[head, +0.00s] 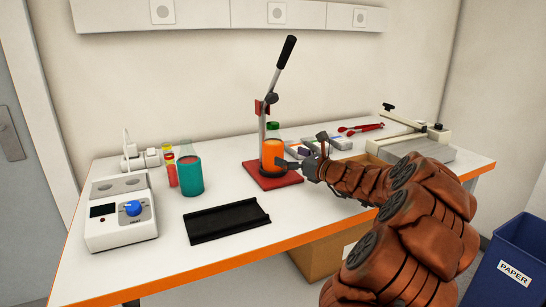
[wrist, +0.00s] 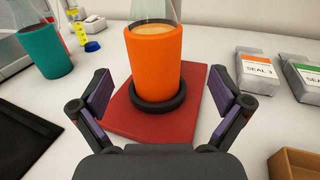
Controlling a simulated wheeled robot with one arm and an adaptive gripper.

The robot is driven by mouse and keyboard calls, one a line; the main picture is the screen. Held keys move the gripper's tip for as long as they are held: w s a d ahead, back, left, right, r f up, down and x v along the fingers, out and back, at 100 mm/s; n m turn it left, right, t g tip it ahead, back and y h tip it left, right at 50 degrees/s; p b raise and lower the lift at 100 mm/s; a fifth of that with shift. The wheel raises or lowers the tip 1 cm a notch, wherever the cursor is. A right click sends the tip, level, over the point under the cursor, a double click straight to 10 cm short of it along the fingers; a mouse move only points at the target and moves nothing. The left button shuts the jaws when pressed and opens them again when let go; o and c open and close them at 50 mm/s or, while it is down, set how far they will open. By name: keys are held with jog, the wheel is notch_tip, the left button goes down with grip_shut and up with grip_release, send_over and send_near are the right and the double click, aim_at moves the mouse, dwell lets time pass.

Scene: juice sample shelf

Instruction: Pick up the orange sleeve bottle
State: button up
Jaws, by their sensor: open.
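The bottle with the orange sleeve (head: 271,153) stands upright on a red base plate (head: 283,182) of a lever press with a black handle. In the wrist view the orange sleeve bottle (wrist: 156,62) stands on a black ring (wrist: 158,103) on the red plate, its clear upper part cut off by the top edge. My gripper (head: 296,160) is to the right of the bottle in the head view. In the wrist view my gripper (wrist: 162,105) is open and empty, its two fingers apart on either side, with the bottle ahead between them.
A black tray (head: 226,220) lies in front of the press. Labelled packets (wrist: 259,74) lie to the right. A cardboard box (head: 325,253) is below the table edge.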

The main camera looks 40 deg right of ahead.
aim_at(273, 152)
jog(key=w, duration=0.4)
jog(key=w+f, duration=0.1)
jog(key=w, duration=0.1)
jog(key=shift+w+a, duration=0.35)
jog(key=shift+a, duration=0.05)
jog(key=shift+r, duration=0.1)
jog(key=c, duration=1.8)
jog(key=shift+r, duration=0.1)
